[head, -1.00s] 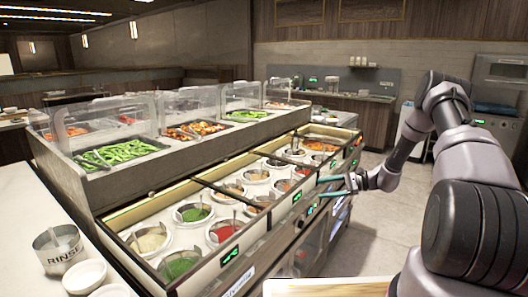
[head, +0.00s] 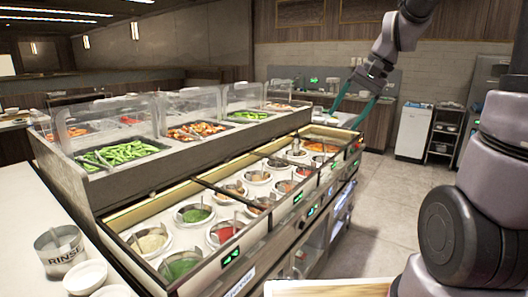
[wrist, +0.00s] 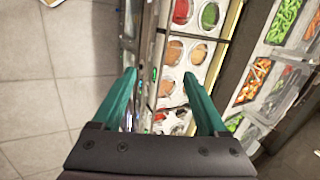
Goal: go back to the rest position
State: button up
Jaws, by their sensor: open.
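My gripper (head: 352,107) is raised above the far right end of the sauce counter in the head view, its two teal fingers pointing down and spread apart. In the wrist view my gripper (wrist: 165,88) is open with nothing between the fingers. Below it lie the counter's front edge and the row of sauce wells (wrist: 172,83), well beneath the fingertips. The fingers touch nothing that I can see.
The counter holds several wells, among them green sauce (head: 194,213) and red sauce (head: 226,232). Clear guards (head: 112,122) stand over the food trays behind. A rinse pot (head: 60,251) and white bowls (head: 86,275) sit at left. The tiled floor (head: 385,215) at right is free.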

jog(key=s+d+r+n+t+h, duration=0.1)
jog(key=s+r+t, duration=0.1)
jog(key=s, duration=0.5)
jog(key=s+d+r+n+t+h, duration=0.1)
jog(key=s+r, duration=0.3)
jog(key=s, duration=0.4)
jog(key=shift+d+r+t+h, duration=0.15)
jog(key=shift+d+t+h, duration=0.3)
jog(key=shift+t, duration=0.45)
jog(key=shift+w, duration=0.1)
jog(key=shift+c, duration=0.3)
